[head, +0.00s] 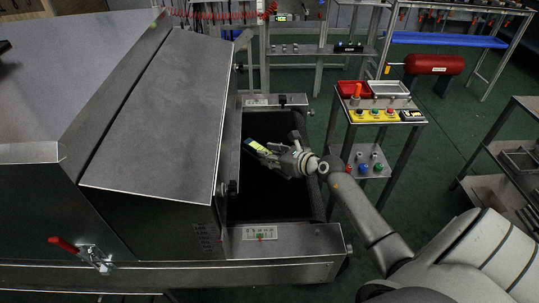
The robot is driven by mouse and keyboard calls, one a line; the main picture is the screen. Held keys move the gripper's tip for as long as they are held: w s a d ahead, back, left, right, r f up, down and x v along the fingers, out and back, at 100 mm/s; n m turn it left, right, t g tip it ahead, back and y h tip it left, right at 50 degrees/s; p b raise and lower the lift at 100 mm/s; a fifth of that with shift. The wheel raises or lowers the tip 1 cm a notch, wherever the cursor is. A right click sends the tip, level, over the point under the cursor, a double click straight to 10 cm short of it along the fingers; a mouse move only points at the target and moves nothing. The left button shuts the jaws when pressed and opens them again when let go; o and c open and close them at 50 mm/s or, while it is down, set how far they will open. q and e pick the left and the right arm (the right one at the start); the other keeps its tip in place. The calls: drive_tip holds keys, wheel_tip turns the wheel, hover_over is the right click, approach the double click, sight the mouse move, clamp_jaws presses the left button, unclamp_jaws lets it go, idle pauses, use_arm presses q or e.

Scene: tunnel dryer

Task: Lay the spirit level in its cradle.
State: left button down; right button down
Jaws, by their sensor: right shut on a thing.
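My right gripper (270,150) reaches in from the right over the dark belt of the dryer's open end. It is shut on a small slim thing with blue and yellow faces, which I take to be the spirit level (256,146). The level sticks out past the fingers to the upper left, tilted in the picture, and looks held above the belt. The fingers hide part of it. I cannot make out the cradle for certain. My left gripper is not in view.
The dryer's metal hood (165,110) stands close on the left of the gripper. A metal end plate (285,240) borders the dark belt (265,195) in front. A small stand (347,113) at right holds a red bin (352,89), a grey tray (390,88) and a yellow button box (371,115).

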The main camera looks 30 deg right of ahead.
drive_tip(key=shift+w+a+r, duration=0.1)
drive_tip(key=shift+w+r, duration=0.1)
drive_tip(key=shift+f, duration=0.2)
drive_tip(key=c, duration=1.1)
unclamp_jaws()
drive_tip(key=shift+s, duration=0.1)
